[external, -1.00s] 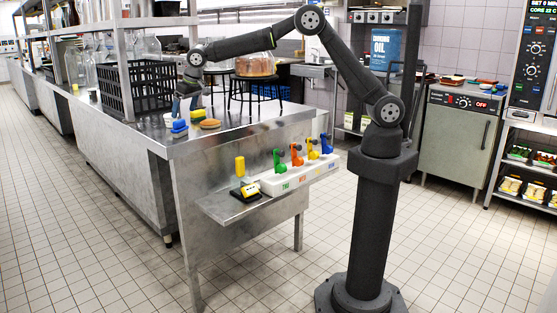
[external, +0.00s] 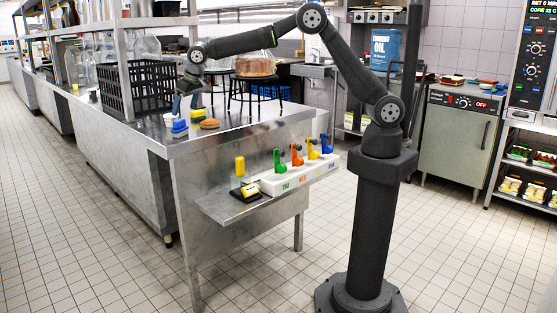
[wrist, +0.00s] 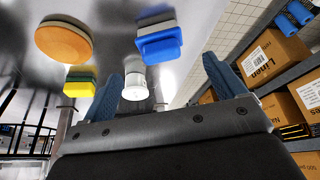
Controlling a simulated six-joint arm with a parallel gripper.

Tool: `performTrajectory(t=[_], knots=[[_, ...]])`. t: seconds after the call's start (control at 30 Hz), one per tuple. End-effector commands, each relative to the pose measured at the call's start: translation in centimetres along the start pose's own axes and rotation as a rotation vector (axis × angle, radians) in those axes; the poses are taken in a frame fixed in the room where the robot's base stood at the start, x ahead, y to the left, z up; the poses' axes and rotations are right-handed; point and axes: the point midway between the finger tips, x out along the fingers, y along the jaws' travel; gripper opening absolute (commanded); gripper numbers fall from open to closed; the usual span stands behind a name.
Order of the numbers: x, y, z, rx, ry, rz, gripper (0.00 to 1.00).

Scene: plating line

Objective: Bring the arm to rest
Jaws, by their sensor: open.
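My arm reaches left from its column over the steel counter (external: 235,138). My gripper (external: 186,102) hangs above the counter's near corner. In the wrist view my gripper (wrist: 165,82) is open, its two blue fingers apart with nothing held between them. A white cup (wrist: 135,88) shows beyond the left finger, apart from the jaws as far as I can tell. A blue sponge-like block (wrist: 160,42), a yellow one (wrist: 80,86) and a round tan-orange disc (wrist: 64,40) lie on the counter near it.
A low shelf holds a white rack (external: 298,177) with several coloured items and a yellow-black device (external: 247,191). Boxes (wrist: 273,60) show in the wrist view.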

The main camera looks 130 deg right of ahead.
Motion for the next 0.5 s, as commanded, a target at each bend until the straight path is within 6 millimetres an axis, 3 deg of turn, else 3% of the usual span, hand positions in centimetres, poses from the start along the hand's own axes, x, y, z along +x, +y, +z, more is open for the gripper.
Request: performTrajectory(t=[0.4,0.47,0.5], knots=[[8.5,0.1,0.0,0.001,-0.002,0.001,0.88],[9.5,0.1,0.2,0.0,-0.002,0.001,0.88],[8.2,0.0,-0.4,0.001,0.005,-0.001,0.88]])
